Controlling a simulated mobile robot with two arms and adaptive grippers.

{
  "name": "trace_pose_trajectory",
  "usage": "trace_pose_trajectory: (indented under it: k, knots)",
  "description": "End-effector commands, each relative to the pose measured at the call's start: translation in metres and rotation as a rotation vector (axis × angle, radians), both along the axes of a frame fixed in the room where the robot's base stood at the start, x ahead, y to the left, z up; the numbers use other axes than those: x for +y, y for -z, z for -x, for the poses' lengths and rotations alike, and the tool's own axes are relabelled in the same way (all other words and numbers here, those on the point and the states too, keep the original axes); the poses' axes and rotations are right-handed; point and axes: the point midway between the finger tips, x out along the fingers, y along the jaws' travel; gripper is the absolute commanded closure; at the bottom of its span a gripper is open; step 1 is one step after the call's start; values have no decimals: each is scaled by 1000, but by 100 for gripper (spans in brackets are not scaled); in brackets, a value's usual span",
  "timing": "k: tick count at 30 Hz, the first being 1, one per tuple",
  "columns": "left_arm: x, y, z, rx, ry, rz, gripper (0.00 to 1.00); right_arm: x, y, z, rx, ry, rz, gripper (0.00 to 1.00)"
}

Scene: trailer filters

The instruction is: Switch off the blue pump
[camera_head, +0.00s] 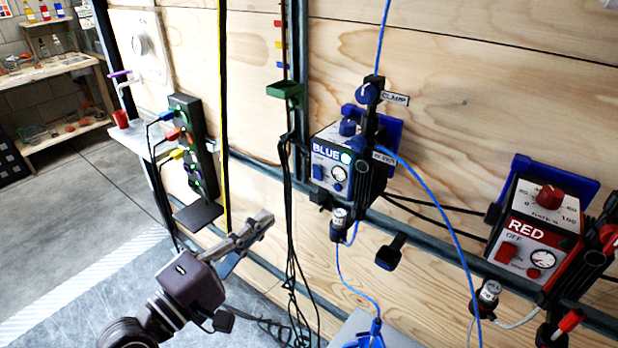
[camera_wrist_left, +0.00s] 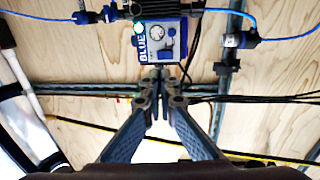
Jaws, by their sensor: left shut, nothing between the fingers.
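The blue pump (camera_head: 336,165) is mounted on the wooden wall, with a "BLUE" label, a blue knob on top, a small gauge and an OFF marking by a blue switch (camera_head: 318,172). A green light glows on its face. In the left wrist view the pump (camera_wrist_left: 160,42) appears ahead of the fingertips. My left gripper (camera_head: 266,217) is shut and empty, below and left of the pump in the head view, apart from it as far as I can tell. It also shows in the left wrist view (camera_wrist_left: 160,75). My right gripper is not in view.
A red pump (camera_head: 535,238) hangs on the wall at right. A power strip (camera_head: 194,145) with coloured plugs is at left. Black cables (camera_head: 290,220) hang between my gripper and the blue pump. A blue hose (camera_head: 440,210) and a horizontal rail (camera_head: 420,240) run along the wall.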

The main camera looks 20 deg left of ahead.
Motion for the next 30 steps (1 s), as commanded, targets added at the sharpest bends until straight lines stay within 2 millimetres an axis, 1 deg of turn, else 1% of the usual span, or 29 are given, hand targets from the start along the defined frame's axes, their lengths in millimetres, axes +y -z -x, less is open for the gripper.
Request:
trace_pose_trajectory:
  k: [6, 11, 17, 30]
  knots:
    - [0, 0, -2, 0, -1, -1, 100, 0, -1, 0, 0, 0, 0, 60]
    - [-4, -4, -14, -1, -2, 1, 100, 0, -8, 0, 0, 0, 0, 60]
    - [-14, -8, -40, -2, -2, 2, 100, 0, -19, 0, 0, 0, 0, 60]
    - [-39, -16, -108, 0, -1, 0, 100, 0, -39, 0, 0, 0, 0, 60]
